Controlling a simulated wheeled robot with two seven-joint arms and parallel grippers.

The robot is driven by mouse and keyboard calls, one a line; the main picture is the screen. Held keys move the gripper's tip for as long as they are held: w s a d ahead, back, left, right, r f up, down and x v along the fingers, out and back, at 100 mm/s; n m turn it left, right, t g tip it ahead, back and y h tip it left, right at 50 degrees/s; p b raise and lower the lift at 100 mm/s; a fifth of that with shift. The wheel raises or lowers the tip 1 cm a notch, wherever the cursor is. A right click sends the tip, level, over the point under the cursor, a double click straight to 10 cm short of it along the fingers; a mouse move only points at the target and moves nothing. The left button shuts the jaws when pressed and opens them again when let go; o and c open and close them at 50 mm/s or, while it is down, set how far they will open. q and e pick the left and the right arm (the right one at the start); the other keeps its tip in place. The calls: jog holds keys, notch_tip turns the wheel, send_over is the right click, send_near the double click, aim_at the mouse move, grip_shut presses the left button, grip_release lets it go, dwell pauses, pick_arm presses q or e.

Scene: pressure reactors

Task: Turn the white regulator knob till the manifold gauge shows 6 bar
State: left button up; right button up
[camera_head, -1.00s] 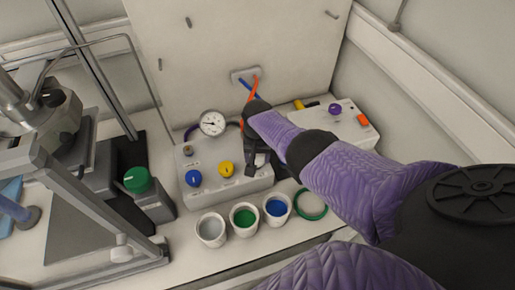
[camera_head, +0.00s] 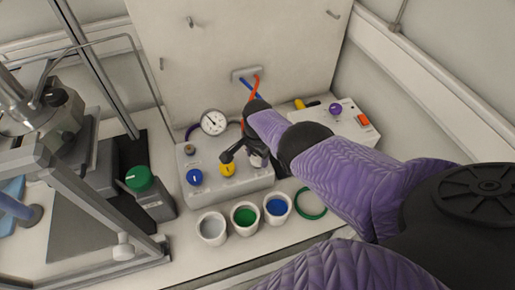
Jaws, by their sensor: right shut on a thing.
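The round manifold gauge (camera_head: 213,122) stands at the back of the grey manifold box (camera_head: 215,193). Its dark needle slants across the white face, but the numbers are too small to read. A blue knob (camera_head: 195,177) and a yellow knob (camera_head: 228,170) sit on the box top. My right gripper (camera_head: 255,160) is over the right part of the box, turned sideways and shut on a knob there. The gripper hides most of that knob, so I cannot make out its white colour clearly. My left gripper is not in view.
A second box with a purple knob (camera_head: 335,109) is at right. A green-knobbed unit (camera_head: 139,180) and metal frame stand left.

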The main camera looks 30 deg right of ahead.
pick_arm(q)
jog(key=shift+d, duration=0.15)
pick_arm(e)
jog(key=shift+w+r, duration=0.1)
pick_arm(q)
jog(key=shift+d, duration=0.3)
pick_arm(e)
jog(key=o, duration=1)
jog(key=shift+o, duration=1.4)
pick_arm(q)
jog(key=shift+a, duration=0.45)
